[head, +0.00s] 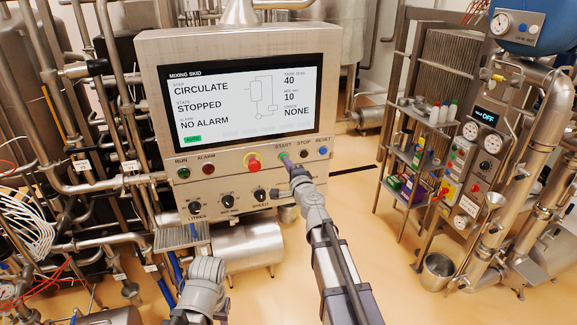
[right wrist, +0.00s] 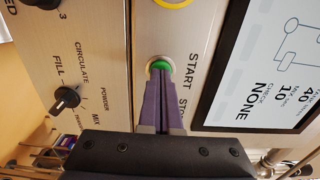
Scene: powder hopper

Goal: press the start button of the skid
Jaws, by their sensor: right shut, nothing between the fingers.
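The skid's control panel (head: 225,170) faces me below its screen (head: 240,105), which reads CIRCULATE, STOPPED and NO ALARM. The green start button (head: 283,156) sits under the START label and is partly covered by my right gripper (head: 288,165). In the right wrist view the start button (right wrist: 161,65) shows right at the tips of my right gripper (right wrist: 160,75). Its fingers are shut together and empty, and point at the button. I cannot tell whether they touch it. My left arm shows at the bottom left; its gripper is not visible.
A red emergency knob (head: 253,163) stands left of the start button. The stop button (head: 304,154) and blue reset button (head: 323,151) are close on its right. Black selector knobs (head: 227,199) sit below. Pipes crowd the left; a shelf rack (head: 418,160) stands right.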

